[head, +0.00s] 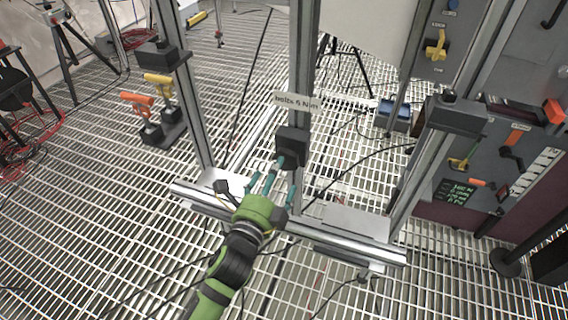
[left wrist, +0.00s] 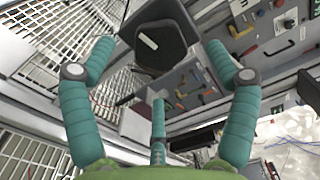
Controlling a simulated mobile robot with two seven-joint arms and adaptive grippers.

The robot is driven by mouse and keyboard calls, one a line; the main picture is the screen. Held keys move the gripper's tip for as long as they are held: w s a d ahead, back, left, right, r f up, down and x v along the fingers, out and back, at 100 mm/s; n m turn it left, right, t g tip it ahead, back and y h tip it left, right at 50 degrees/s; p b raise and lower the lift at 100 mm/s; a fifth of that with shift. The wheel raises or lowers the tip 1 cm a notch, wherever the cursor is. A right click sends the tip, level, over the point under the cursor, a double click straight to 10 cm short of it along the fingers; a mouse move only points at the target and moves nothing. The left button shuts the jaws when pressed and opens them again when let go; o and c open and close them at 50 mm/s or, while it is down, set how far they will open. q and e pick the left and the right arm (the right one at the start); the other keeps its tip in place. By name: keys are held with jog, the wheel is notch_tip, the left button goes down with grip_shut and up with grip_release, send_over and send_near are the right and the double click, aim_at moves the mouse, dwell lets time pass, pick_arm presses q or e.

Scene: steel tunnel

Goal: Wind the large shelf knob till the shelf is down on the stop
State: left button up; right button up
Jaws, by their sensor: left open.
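A large black knob (head: 291,146) sits on the middle post of the metal frame. In the left wrist view the knob (left wrist: 160,48) looks many-sided, with a short white mark on its face. My left gripper (head: 272,178) is open just below and in front of the knob, its teal fingers spread. In the left wrist view the fingers (left wrist: 159,66) stand around the knob's near side; I cannot tell whether any touches it. I cannot clearly tell which part is the shelf or its stop. My right gripper is not in view.
The frame's bottom rail (head: 290,235) crosses below the knob. Black blocks sit on the left post (head: 162,55) and right post (head: 456,115). A label (head: 297,102) hangs above the knob. A grey control panel (head: 490,150) stands at the right. Cables cross the grating floor.

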aim_at(284, 170)
pick_arm(q)
jog(key=x, duration=0.5)
jog(key=shift+w+d+f, duration=0.1)
jog(key=shift+w+d, duration=0.05)
jog(key=shift+w, duration=0.25)
jog(key=c, duration=1.1)
